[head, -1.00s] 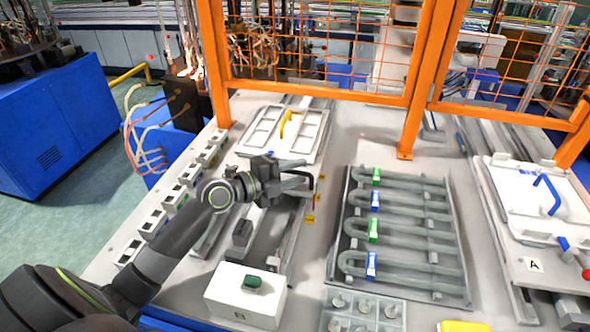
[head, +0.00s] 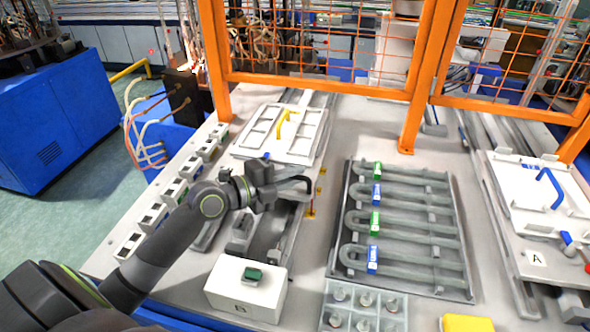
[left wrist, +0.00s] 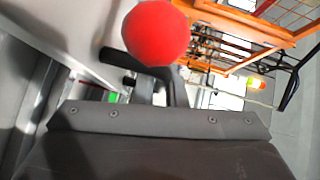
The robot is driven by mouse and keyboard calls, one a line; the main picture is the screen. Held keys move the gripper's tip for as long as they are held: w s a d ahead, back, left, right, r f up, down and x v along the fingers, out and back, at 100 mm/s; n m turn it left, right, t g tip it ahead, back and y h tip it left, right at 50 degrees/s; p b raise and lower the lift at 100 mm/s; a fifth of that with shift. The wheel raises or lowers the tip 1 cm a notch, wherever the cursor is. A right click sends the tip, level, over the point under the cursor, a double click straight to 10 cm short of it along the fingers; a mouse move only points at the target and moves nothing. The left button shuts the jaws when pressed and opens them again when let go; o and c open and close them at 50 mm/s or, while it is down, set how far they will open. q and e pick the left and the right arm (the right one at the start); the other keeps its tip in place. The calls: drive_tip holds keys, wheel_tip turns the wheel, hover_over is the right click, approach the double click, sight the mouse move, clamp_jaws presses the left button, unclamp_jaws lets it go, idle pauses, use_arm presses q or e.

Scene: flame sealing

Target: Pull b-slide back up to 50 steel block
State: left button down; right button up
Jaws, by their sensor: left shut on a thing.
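My right gripper is not in view.
A white box marked B (head: 240,295) with a green switch stands in front of the rails. A rack of grey bent tubes (head: 410,285) lies to the right. Orange fence posts (head: 412,125) stand behind. White holders (head: 152,216) line the left edge.

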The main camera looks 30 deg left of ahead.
use_arm(q)
drive_tip(key=shift+s, duration=0.35)
drive_tip(key=shift+w, duration=0.1)
drive_tip(key=c, duration=1.5)
unclamp_jaws()
